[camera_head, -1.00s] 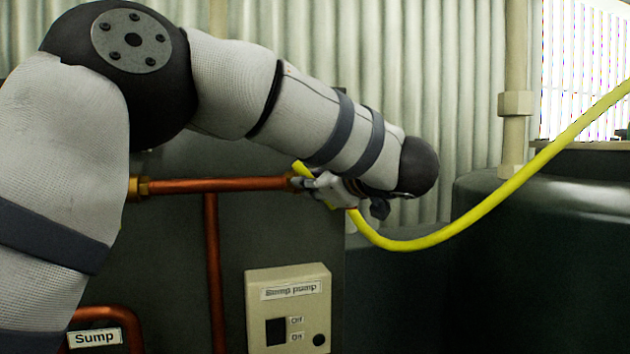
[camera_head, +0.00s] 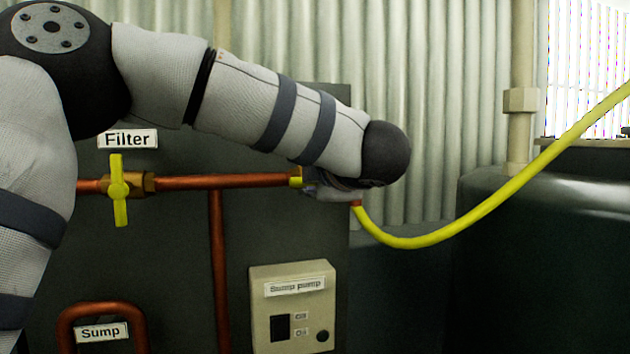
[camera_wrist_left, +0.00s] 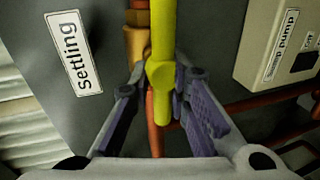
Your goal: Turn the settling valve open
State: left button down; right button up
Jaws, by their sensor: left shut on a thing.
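The settling valve's yellow handle (camera_wrist_left: 162,75) runs down the middle of the left wrist view, beside a brass fitting (camera_wrist_left: 136,45) and the "Settling" label (camera_wrist_left: 74,54). My left gripper (camera_wrist_left: 165,105) has a finger on each side of the handle and is shut on it. In the head view my left gripper (camera_head: 328,188) is at the right end of the horizontal copper pipe (camera_head: 225,181), mostly hidden under my wrist. Only a small yellow piece (camera_head: 296,178) of the handle shows there. My right gripper is not in view.
A yellow hose (camera_head: 430,241) curves from near the gripper to the upper right. The Filter valve (camera_head: 118,188) is on the left of the same pipe. The sump pump box (camera_head: 293,305) is below, and a dark tank (camera_head: 550,250) stands to the right.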

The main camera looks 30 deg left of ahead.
pick_arm(q)
jog(key=shift+w+f+n, duration=0.1)
jog(key=shift+f+n, duration=0.2)
jog(key=shift+f, duration=0.3)
jog(key=c, duration=1.6)
grip_release()
jog(key=shift+r, duration=0.2)
jog(key=v, duration=1.2)
